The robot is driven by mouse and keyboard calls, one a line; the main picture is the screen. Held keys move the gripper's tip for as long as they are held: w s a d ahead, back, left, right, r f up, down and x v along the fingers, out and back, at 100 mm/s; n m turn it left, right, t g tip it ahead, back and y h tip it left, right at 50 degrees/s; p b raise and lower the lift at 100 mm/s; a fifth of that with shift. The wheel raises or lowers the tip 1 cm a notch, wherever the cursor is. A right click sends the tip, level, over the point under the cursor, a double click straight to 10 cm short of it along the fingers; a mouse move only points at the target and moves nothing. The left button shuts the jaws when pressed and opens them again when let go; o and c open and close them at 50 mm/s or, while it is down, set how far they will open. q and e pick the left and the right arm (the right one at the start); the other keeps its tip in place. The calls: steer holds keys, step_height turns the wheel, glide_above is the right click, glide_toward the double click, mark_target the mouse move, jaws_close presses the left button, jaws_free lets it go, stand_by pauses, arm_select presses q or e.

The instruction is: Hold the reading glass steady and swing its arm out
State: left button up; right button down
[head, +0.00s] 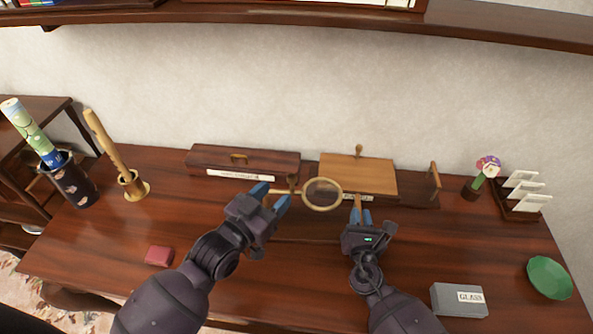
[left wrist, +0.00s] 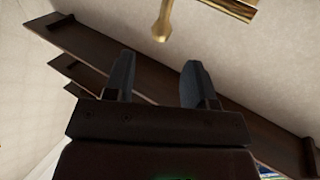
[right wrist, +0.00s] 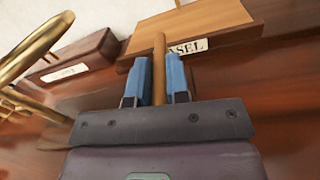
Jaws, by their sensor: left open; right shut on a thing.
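The reading glass (head: 340,193) has a round brass ring, with a brass arm running left from it past a dark upright post. Its brass parts also show at the left of the right wrist view (right wrist: 25,55). My left gripper (head: 272,195) is open and empty, close to the arm's left end. A brass rod (left wrist: 162,22) hangs beyond its fingers in the left wrist view. My right gripper (head: 362,217) is shut on a thin wooden rod (right wrist: 160,65), right of the ring. I cannot tell whether this rod joins the glass.
Behind stand a long dark box (head: 260,161) and a wooden easel board (head: 357,175). Left are a scroll stand (head: 133,188) and red block (head: 159,256); right are a grey GLASS box (head: 445,300) and green dish (head: 549,278). The table's front middle is clear.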

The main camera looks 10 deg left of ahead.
mark_target(289, 180)
arm_select(q)
steer(key=x, duration=0.9)
jaws_close()
